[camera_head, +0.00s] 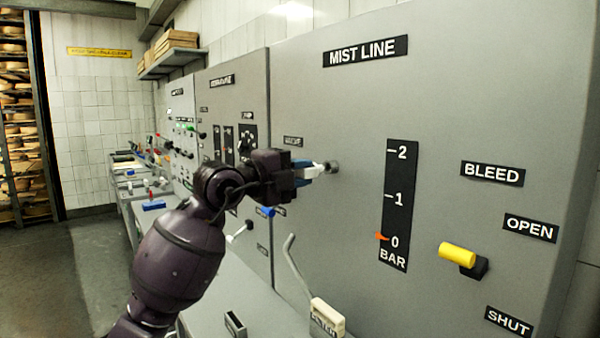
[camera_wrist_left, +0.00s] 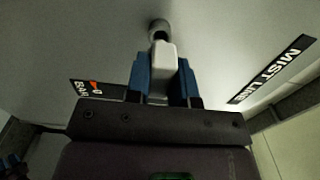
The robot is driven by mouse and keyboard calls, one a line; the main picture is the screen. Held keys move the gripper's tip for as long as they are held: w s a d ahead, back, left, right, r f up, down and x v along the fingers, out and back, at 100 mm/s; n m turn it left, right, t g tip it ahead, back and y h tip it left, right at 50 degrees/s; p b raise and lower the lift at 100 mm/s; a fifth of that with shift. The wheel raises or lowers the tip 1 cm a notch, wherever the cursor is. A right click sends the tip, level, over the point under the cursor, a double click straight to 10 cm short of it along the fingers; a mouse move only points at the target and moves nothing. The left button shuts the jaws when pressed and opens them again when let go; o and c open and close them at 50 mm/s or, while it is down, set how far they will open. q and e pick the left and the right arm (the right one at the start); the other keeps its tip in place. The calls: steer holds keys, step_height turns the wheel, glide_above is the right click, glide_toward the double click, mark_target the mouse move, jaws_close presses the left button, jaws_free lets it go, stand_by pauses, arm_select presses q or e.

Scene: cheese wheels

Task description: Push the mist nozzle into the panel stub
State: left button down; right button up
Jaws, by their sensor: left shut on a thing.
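The mist nozzle (camera_head: 317,170) is a white piece held between the blue fingers of my left gripper (camera_head: 303,170), in front of the grey panel. In the left wrist view the white nozzle (camera_wrist_left: 163,65) lies between the two blue fingertips (camera_wrist_left: 161,75), which are shut on it. The panel stub (camera_head: 332,166) is a short, dark grey round piece on the MIST LINE panel. It also shows in the left wrist view (camera_wrist_left: 158,28), straight ahead of the nozzle. The nozzle's tip meets or overlaps the stub in both views; I cannot tell whether it is inside. My right gripper is not in view.
The panel carries a BAR gauge (camera_head: 398,205) with its orange pointer (camera_head: 382,237) near 0. A yellow-handled lever (camera_head: 457,254) stands out between OPEN and SHUT. Below are a bent grey lever (camera_head: 297,265) and a cream labelled block (camera_head: 328,317).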

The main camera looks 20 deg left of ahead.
arm_select(q)
steer(key=shift+p, duration=0.35)
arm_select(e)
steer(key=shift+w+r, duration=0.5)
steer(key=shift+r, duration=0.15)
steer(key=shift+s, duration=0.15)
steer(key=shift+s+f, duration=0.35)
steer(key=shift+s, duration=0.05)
arm_select(q)
steer(key=shift+p, duration=0.45)
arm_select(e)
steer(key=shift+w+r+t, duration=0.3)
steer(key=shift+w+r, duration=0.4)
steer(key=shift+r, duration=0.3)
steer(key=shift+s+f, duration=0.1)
